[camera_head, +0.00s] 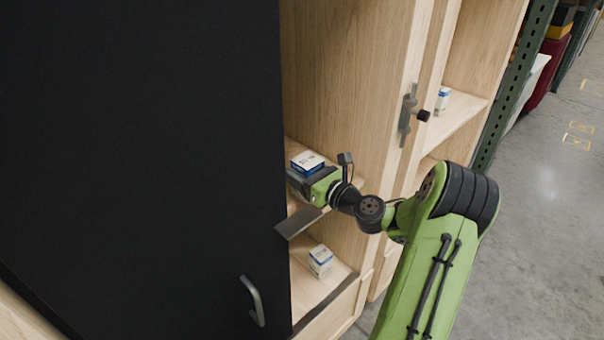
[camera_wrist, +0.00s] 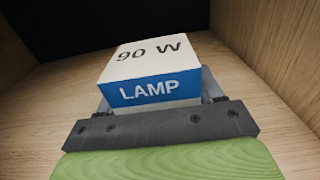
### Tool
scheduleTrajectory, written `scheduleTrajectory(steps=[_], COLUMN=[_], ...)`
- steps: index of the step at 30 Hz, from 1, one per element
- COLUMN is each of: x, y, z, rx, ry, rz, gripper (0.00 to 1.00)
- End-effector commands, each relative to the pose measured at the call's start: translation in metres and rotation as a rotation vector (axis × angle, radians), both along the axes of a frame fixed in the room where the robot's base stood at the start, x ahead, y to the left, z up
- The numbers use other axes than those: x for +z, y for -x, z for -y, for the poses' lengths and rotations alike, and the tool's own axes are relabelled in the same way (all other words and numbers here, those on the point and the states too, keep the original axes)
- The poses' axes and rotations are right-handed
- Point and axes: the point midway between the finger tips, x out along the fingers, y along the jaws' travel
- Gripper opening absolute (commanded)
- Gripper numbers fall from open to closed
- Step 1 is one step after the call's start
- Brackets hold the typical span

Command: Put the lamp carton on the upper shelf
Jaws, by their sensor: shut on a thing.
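The lamp carton (camera_wrist: 152,72) is a small white box with a blue band reading "LAMP" and "90 W" on top. It also shows in the head view (camera_head: 308,162), inside the wooden cabinet. My gripper (camera_head: 303,178) is shut on the carton, with the fingers mostly hidden behind it and the gripper body. In the wrist view the gripper (camera_wrist: 158,106) holds the carton over or on a wooden shelf (camera_wrist: 215,60); I cannot tell whether its base touches. The shelf in the head view (camera_head: 291,150) is partly hidden by my gripper.
A black door (camera_head: 150,150) with a grey handle (camera_head: 253,300) covers the left side. Another small white-blue box (camera_head: 321,261) stands on the lower shelf (camera_head: 305,290). A further box (camera_head: 442,100) sits in the neighbouring cabinet. A latch (camera_head: 407,115) projects from the cabinet's edge.

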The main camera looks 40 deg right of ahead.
Motion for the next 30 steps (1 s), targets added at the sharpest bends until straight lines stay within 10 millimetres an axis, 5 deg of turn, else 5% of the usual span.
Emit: scheduleTrajectory(steps=[2, 3, 7, 17, 30], x=[-0.002, -0.002, -0.001, 0.002, 0.002], y=[0.000, 0.000, 0.000, 0.002, 0.103], z=[0.000, 0.000, 0.000, 0.001, 0.016], rx=[0.000, 0.000, 0.000, -0.001, -0.005], ry=[-0.001, 0.000, 0.000, 0.000, -0.003], rz=[0.000, 0.000, 0.000, 0.000, -0.001], gripper=[0.34, 0.70, 0.90, 0.91, 0.91])
